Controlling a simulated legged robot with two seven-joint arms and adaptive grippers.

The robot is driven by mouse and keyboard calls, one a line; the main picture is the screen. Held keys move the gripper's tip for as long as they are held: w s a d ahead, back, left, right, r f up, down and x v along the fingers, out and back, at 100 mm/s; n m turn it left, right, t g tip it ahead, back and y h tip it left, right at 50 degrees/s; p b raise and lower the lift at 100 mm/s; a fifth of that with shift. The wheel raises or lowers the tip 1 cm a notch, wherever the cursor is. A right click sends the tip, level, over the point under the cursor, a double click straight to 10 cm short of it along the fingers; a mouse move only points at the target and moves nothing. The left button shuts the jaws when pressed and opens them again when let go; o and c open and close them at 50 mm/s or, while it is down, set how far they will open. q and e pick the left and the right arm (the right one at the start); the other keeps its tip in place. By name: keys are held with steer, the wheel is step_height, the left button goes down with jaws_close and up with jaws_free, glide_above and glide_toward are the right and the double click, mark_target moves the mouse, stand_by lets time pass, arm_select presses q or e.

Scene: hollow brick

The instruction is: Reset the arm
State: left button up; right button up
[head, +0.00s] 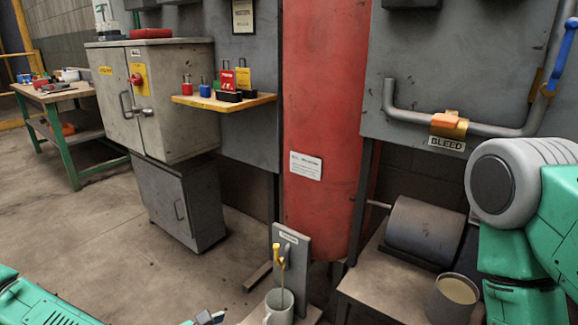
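My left arm (45,305), teal, comes in at the lower left corner. A small grey and blue piece (207,317) at the bottom edge looks like the tip of my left gripper; the rest is cut off, so its opening does not show. My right arm (535,215), teal with a large grey joint, fills the right edge. Its gripper is out of the frame. No held object shows.
A grey mug (280,308) with a yellow-topped stick stands low in the middle, before a red column (322,120). A grey cabinet (155,95), padlock shelf (223,102) and workbench (60,95) stand left. A can (452,300) is near my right arm. Left floor is clear.

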arm_select(q)
steer(key=s+d+m+g+p, duration=0.1)
steer(key=s+m+g+p, duration=0.65)
steer(key=s+m, duration=0.9)
steer(key=s+a+r+m+g+y+p, duration=0.1)
steer(key=s+a+r+m+y+p, duration=0.2)
steer(key=s+a+m, duration=0.3)
steer(key=s+a+r+m+g+y+p, duration=0.1)
steer(key=s+a+r+m+y+p, duration=0.2)
steer(key=a, duration=0.6)
steer(key=s+r+m+p, duration=0.1)
steer(key=s+m, duration=0.1)
steer(key=m, duration=0.1)
steer(key=shift+s+m, duration=0.35)
steer(key=shift+s, duration=0.05)
steer(key=shift+w+g, duration=0.1)
steer(key=shift+g, duration=0.15)
